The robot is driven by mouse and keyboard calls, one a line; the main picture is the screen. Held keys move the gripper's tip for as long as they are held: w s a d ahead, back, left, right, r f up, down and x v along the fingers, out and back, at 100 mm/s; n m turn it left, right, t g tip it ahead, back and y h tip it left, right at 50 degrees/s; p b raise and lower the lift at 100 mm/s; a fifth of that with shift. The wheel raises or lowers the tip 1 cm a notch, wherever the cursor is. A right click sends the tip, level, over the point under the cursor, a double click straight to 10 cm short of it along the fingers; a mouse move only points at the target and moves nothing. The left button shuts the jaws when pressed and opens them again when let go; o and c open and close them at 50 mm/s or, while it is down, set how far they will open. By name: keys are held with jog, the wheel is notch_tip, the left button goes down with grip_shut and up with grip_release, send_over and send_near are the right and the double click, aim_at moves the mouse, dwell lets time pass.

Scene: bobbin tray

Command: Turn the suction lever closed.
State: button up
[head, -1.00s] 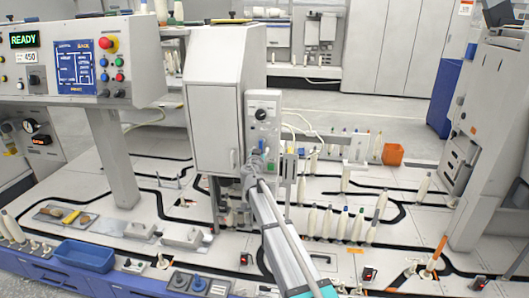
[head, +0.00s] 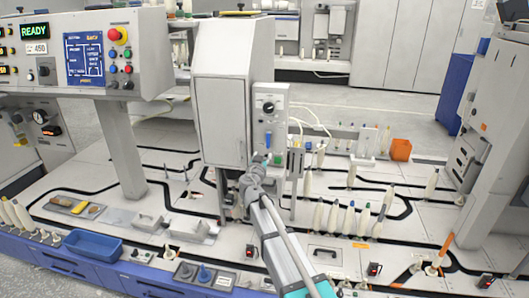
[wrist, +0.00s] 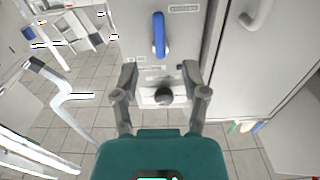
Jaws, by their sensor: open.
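The blue suction lever (head: 268,139) sits on the front of the grey control panel (head: 279,110), below a black knob. In the wrist view the lever (wrist: 159,33) lies along the picture's vertical, its handle end toward the top edge. My gripper (wrist: 160,75) is open and empty. Its two fingers are apart, below the lever in the wrist picture, with a dark round knob (wrist: 164,96) showing between them. In the head view my gripper (head: 260,164) is at the lower part of the panel, just under the lever. Whether a finger touches the panel cannot be told.
A tall grey cabinet (head: 220,110) stands directly left of the panel; its door handle (wrist: 258,14) shows in the wrist view. Bobbins (head: 350,218) stand in rows to the right. A blue tray (head: 92,245) lies at front left. An orange box (head: 400,149) stands behind.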

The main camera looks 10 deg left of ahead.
jog(key=shift+s, duration=0.95)
jog(key=s+d+f+m+g+h, duration=0.1)
jog(key=s+d+f+g+h, duration=0.2)
jog(key=d, duration=0.6)
jog(key=s+d+f+m+g+h, duration=0.1)
jog(key=s+d+f+g, duration=0.25)
jog(key=d, duration=0.55)
jog(key=s+d+f+m+g+h, duration=0.1)
jog(key=s+d+f+g+h, duration=0.2)
jog(key=d, duration=0.6)
jog(key=s+d+f+n+g+y, duration=0.1)
jog(key=s+d+f+g+y, duration=0.15)
jog(key=s, duration=0.45)
jog(key=s+d+f+n+g+y, duration=0.1)
jog(key=s+d+f+g+y, duration=0.15)
jog(key=s, duration=0.45)
jog(key=s+d+f+n+g+y, duration=0.1)
jog(key=s+f+n+g+y, duration=0.2)
jog(key=s, duration=0.4)
notch_tip(320, 180, up, 24)
jog(key=m+p, duration=0.1)
jog(key=p, duration=2.4)
jog(key=shift+w, duration=0.2)
